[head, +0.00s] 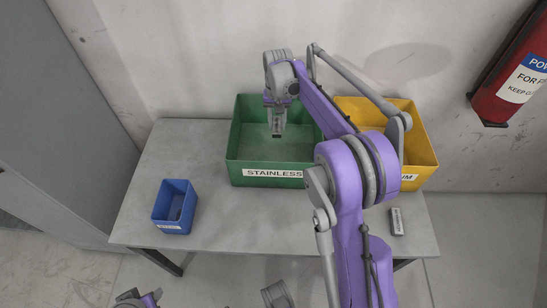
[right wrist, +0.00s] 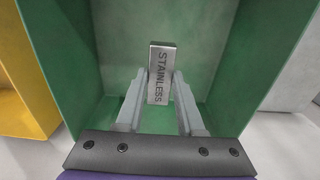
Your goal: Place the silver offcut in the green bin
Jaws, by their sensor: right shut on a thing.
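The silver offcut (right wrist: 161,72) is a small metal block marked STAINLESS. My right gripper (right wrist: 160,100) is shut on it, with one finger on each side. In the head view, my right gripper (head: 277,128) points down over the inside of the green bin (head: 265,182), which carries a STAINLESS label. The offcut shows there only as a small dark tip below the fingers. The green bin's walls surround the offcut in the right wrist view. Part of my left arm shows at the bottom left of the head view; its fingers cannot be made out.
A yellow bin (head: 421,162) stands right of the green bin, partly behind my right arm. A small blue bin (head: 172,226) stands at the table's left. Another small grey block (head: 397,221) lies on the table (head: 230,220) at the right. The front middle of the table is clear.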

